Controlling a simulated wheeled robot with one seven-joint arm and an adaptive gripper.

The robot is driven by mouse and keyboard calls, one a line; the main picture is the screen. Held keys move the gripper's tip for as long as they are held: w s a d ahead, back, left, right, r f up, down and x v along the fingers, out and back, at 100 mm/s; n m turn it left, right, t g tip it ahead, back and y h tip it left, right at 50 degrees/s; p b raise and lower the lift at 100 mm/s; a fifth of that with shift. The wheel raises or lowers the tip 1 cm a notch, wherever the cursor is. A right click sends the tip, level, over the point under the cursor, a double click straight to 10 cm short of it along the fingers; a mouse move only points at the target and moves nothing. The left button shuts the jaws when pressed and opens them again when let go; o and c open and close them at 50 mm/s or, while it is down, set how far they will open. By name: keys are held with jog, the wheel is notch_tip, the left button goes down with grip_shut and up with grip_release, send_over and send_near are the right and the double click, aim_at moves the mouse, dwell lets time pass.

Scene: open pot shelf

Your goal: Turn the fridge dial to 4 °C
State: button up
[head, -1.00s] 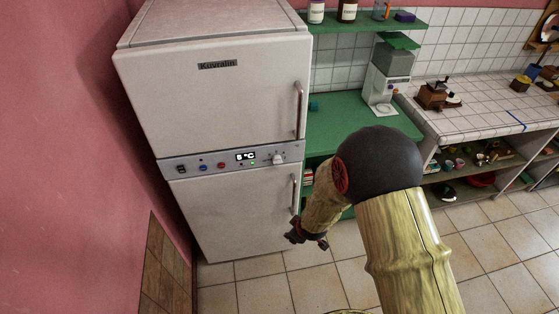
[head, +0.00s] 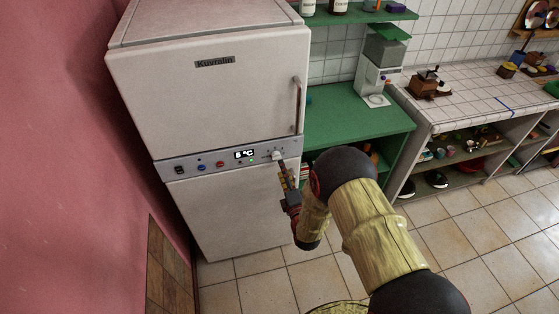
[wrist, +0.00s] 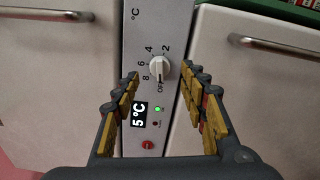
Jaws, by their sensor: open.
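The fridge (head: 222,110) stands at the left with a grey control strip (head: 185,169) between its two doors. The white dial (head: 276,155) is near the strip's right end; in the wrist view the dial (wrist: 159,68) is ringed by marks 2, 4, 6, 8 and OFF. I cannot tell exactly where its pointer is. The display (wrist: 139,115) reads 5 °C in the wrist view. My gripper (head: 283,168) is open in front of the dial. In the wrist view its fingers (wrist: 160,75) appear on either side of the dial, with visible gaps; contact is not seen.
Door handles (head: 297,105) (wrist: 275,46) stick out near the strip. A red button (wrist: 148,145) and a green light (wrist: 159,109) sit by the display. A green counter (head: 350,118) with a grinder (head: 381,70) stands right of the fridge. The tiled floor (head: 340,285) is open in front.

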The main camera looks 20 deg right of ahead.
aim_at(279, 159)
jog(key=w, duration=0.6)
jog(key=shift+w, duration=0.1)
jog(key=shift+c, duration=1.1)
jog(key=c, duration=0.8)
jog(key=shift+c, duration=0.3)
